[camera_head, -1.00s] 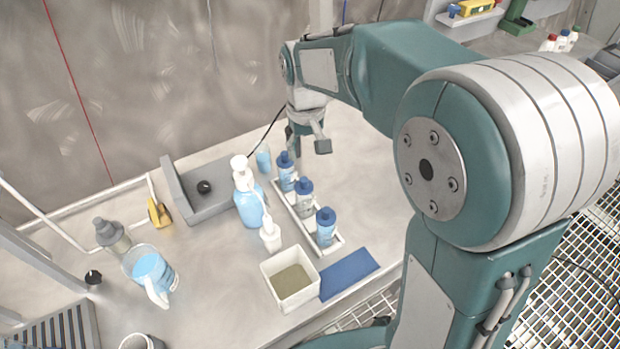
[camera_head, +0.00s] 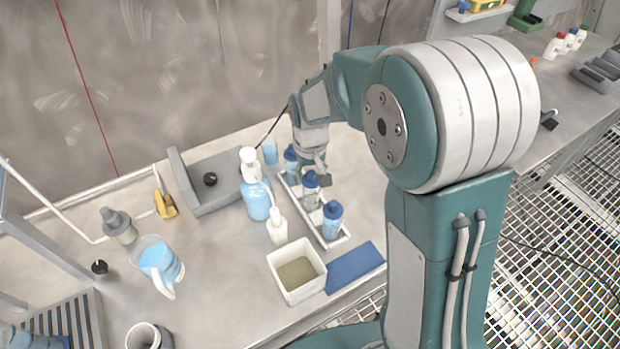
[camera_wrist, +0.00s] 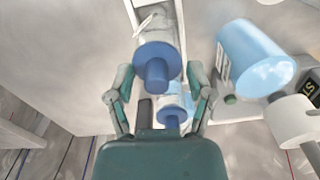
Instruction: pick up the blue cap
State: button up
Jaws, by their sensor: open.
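Several bottles with blue caps stand in a row in a white tray (camera_head: 337,243): a front cap (camera_head: 333,210), a middle cap (camera_head: 311,179) and a back cap (camera_head: 291,153). My gripper (camera_head: 313,181) is low over the row, close to the middle and back bottles. In the wrist view, my open gripper (camera_wrist: 160,76) has one finger on each side of a large blue cap with a narrower top (camera_wrist: 156,65), with gaps showing. A second blue cap (camera_wrist: 172,113) lies lower in that view, partly hidden by my gripper's body. I cannot tell for certain which bottle is between the fingers.
A blue pump bottle (camera_head: 257,200) and a small white bottle (camera_head: 277,229) stand just left of the tray. A cream bin (camera_head: 287,286) and a blue mat (camera_head: 355,268) lie in front. A grey device (camera_head: 217,187) and light blue cup (camera_head: 270,150) are behind.

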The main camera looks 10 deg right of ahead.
aim_at(311, 173)
jog(key=shift+d, duration=0.2)
jog(key=c, duration=0.9)
jog(key=shift+c, duration=0.2)
jog(key=shift+r, duration=0.55)
notch_tip(311, 173, up, 2)
jog(key=shift+s+a+r, duration=0.1)
jog(key=shift+s+r, duration=0.05)
jog(key=shift+r, duration=0.1)
jog(key=s+a+r, duration=0.1)
jog(key=s+r, duration=0.8)
jog(key=s, duration=0.4)
jog(key=shift+s+a+r, duration=0.25)
jog(key=shift+s+a, duration=0.05)
jog(key=shift+a, duration=0.1)
